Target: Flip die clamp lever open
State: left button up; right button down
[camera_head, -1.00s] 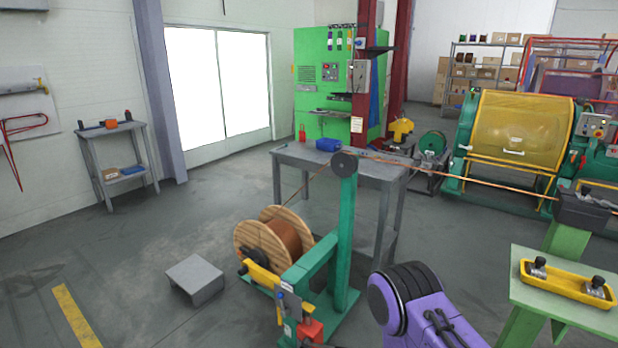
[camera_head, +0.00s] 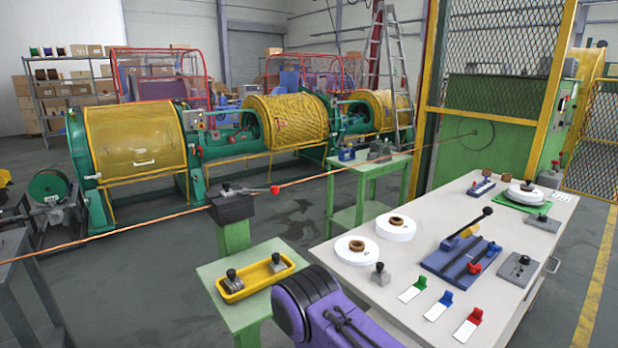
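The die holder (camera_head: 232,208) is a dark block on top of a green post, left of the middle of the head view. A lever with a red knob (camera_head: 274,189) lies roughly flat across the top of the block, its knob end pointing right. The copper wire (camera_head: 130,228) runs through or over the block; I cannot tell which. Neither of my grippers is in view. A purple and dark link of one of my arms shows at the bottom middle, apart from the block.
A green stand with a yellow tray (camera_head: 232,291) holding two small metal parts is in front of the die holder. A white workbench (camera_head: 345,268) with reels and tools fills the right. Green strander machinery with yellow guards (camera_head: 137,150) stands behind. Open floor lies between.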

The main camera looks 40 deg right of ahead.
aim_at(274, 189)
jog(key=z, duration=0.4)
jog(key=i, duration=0.45)
jog(key=z, duration=0.35)
